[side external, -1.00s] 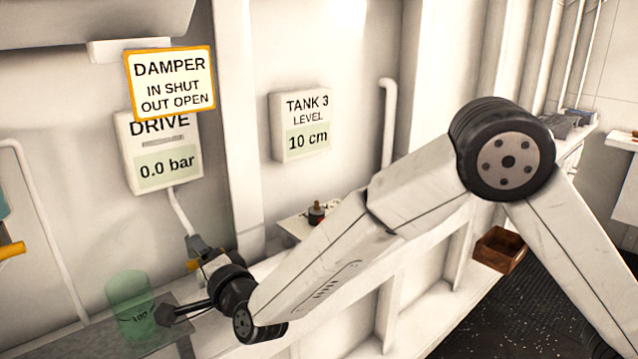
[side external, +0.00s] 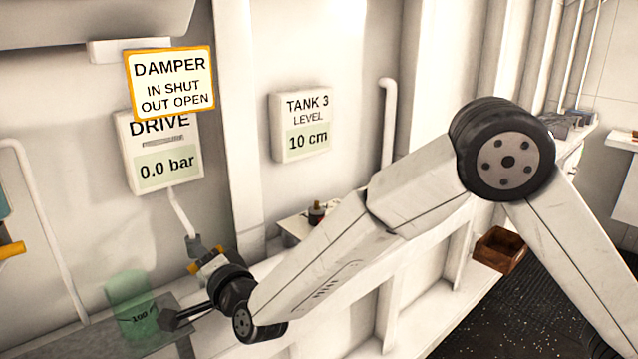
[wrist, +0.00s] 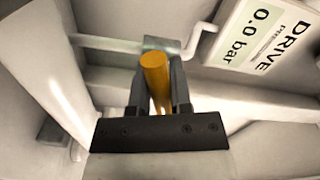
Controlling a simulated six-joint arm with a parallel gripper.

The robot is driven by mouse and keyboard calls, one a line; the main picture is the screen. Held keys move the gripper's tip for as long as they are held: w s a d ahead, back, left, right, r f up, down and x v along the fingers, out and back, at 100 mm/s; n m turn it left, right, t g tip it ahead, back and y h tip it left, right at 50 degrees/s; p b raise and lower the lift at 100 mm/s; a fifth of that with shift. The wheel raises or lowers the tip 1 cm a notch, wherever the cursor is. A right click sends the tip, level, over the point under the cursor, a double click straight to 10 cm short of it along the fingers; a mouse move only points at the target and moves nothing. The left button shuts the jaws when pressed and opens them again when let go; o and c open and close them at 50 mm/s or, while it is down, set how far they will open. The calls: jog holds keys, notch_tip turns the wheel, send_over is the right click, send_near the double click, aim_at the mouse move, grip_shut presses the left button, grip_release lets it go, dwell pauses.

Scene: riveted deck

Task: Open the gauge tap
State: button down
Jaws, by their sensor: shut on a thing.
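The gauge tap shows as a yellow handle (side external: 207,264) with a grey body (side external: 196,245) at the foot of the pipe under the DRIVE gauge. The gauge (side external: 165,165) reads 0.0 bar. In the wrist view the yellow handle (wrist: 155,72) stands between the two dark fingers of my gripper (wrist: 159,90), which is shut on it. The DRIVE gauge also shows there at upper right (wrist: 248,35). In the side view my wrist hides the fingertips and part of the tap.
A translucent green beaker (side external: 127,296) marked 100 stands on a glassy shelf (side external: 165,338) close to a dark part of my wrist. A DAMPER sign (side external: 170,82) overlaps the DRIVE gauge. A TANK 3 gauge (side external: 303,125) reads 10 cm, above a small ledge (side external: 294,227).

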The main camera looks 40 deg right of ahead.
jog(key=shift+n, duration=0.8)
jog(key=shift+c, duration=2.4)
grip_release()
jog(key=shift+s, duration=0.2)
jog(key=s, duration=0.7)
jog(key=shift+s, duration=0.25)
jog(key=shift+c, duration=0.3)
